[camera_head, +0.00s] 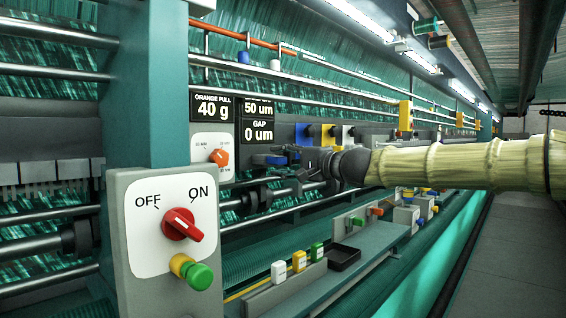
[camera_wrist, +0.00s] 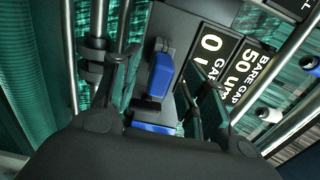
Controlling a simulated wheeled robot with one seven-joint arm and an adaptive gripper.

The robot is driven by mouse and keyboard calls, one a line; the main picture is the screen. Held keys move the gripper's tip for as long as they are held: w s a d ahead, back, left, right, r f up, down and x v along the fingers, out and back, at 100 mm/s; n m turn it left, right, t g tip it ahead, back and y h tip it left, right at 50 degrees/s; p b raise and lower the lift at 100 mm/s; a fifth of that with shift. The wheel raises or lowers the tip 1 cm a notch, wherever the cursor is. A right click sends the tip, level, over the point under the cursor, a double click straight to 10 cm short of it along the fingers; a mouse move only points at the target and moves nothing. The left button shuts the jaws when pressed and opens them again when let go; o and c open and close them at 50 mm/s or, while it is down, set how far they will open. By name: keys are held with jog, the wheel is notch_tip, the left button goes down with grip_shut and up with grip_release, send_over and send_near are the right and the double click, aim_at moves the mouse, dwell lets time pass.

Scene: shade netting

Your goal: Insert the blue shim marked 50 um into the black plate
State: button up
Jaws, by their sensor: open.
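A blue block (camera_wrist: 161,76), likely the blue shim's handle, sits against the dark plate (camera_wrist: 178,30) in the wrist view. A second blue strip (camera_wrist: 153,128) shows nearer to my gripper; I cannot tell whether it belongs to the same piece. In the head view a small blue part (camera_head: 276,160) shows at my gripper's tips. My gripper (camera_wrist: 157,80) is open, its fingers on either side of the blue block, with no clear contact. In the head view my gripper (camera_head: 280,158) is at the machine's front. No 50 um mark is readable on the blue part, and its slot is hidden.
A sign (camera_head: 258,131) reads "50 um" and "GAP 0 um". A switch box (camera_head: 165,240) stands at left. Metal rods (camera_wrist: 72,55) run close to my gripper.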

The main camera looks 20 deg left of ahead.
jog(key=shift+d, duration=0.1)
jog(key=v, duration=1.1)
jog(key=shift+s+d, duration=0.15)
jog(key=shift+d, duration=0.25)
